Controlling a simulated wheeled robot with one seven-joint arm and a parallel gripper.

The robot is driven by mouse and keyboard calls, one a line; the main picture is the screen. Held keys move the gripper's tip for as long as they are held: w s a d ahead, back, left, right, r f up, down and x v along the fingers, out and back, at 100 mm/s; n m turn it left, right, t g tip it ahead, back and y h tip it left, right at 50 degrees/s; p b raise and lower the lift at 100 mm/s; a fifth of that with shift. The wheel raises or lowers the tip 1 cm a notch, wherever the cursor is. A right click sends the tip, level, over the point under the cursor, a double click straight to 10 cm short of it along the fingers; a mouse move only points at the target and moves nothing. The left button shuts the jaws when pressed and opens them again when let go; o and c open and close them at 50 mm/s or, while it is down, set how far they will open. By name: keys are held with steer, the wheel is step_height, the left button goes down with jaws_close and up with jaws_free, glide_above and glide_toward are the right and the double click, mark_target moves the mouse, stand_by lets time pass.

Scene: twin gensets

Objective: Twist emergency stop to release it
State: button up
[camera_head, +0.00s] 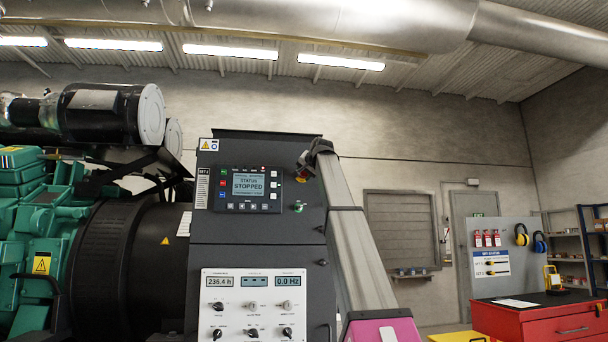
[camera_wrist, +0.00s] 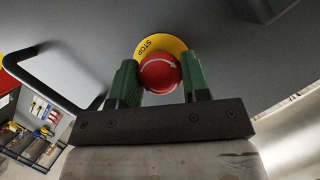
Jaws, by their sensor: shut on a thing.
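The emergency stop is a red mushroom button (camera_wrist: 158,76) with a white curved arrow, set on a yellow round plate (camera_wrist: 152,46) marked STOP, in the wrist view. My gripper (camera_wrist: 160,82) has its two green-padded fingers on either side of the red button and is shut on it. In the head view the emergency stop (camera_head: 302,178) shows only as a small red and yellow patch on the right of the dark control cabinet (camera_head: 262,231), mostly covered by my gripper (camera_head: 309,166). The display (camera_head: 248,184) on the cabinet reads STATUS STOPPED.
A green key-like switch (camera_head: 299,207) sits just below the emergency stop. A lower panel (camera_head: 253,305) carries gauges and several knobs. A black bar handle (camera_wrist: 62,78) stands out at the left in the wrist view. A red tool cabinet (camera_head: 540,318) stands at the right.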

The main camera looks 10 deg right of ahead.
steer(key=shift+w, duration=0.1)
stand_by(0.3)
steer(key=o, duration=0.9)
